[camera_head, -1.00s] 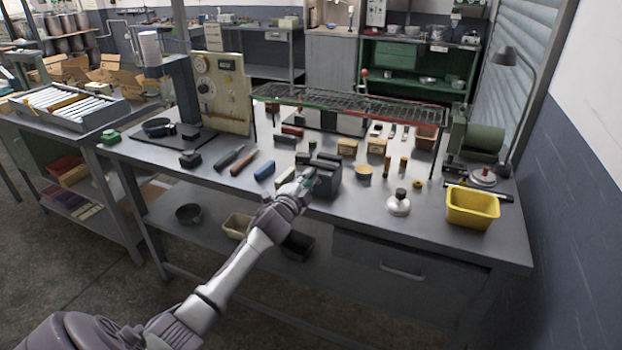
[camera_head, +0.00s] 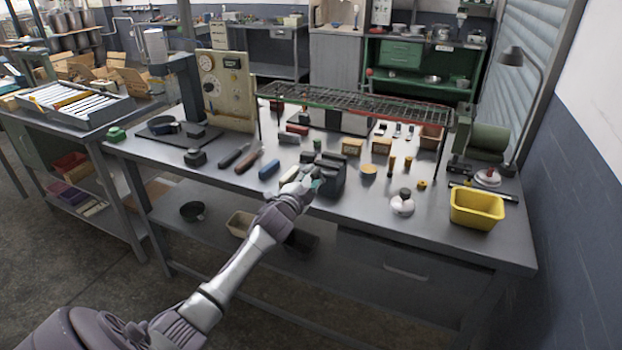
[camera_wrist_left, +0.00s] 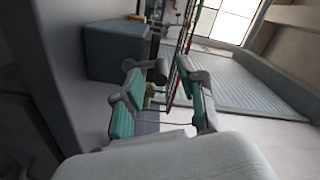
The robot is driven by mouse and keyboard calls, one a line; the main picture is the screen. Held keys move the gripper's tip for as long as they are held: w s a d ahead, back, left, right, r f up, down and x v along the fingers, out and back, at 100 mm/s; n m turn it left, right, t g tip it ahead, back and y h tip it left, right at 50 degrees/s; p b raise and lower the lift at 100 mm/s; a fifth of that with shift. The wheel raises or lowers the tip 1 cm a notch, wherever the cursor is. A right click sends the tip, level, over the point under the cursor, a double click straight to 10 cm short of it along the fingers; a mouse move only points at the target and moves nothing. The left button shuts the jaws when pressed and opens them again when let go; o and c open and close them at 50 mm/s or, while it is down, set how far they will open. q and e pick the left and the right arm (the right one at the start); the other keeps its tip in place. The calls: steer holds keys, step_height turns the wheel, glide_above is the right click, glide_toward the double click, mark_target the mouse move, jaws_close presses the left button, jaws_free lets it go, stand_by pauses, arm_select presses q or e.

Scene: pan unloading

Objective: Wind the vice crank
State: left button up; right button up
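The dark grey vice (camera_head: 331,172) stands near the front edge of the workbench (camera_head: 300,216), left of its middle. My left gripper (camera_head: 313,184) is at the vice's front left side in the head view. In the left wrist view its teal-padded fingers (camera_wrist_left: 168,98) are spread apart, with a gap between them. A blue-grey block, apparently the vice (camera_wrist_left: 113,52), stands just beyond the left finger. A grey bar with a rounded end (camera_wrist_left: 150,68) shows by that finger; I cannot tell whether it is the crank. The right gripper is not in view.
A wire rack (camera_head: 350,103) spans the back of the bench. A blue-handled tool (camera_head: 269,170) and other hand tools lie left of the vice. A white-based round item (camera_head: 402,204) and a yellow bin (camera_head: 477,208) stand to the right.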

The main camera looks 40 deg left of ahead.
arm_select(q)
steer(key=v, duration=1.2)
steer(key=shift+f, duration=0.1)
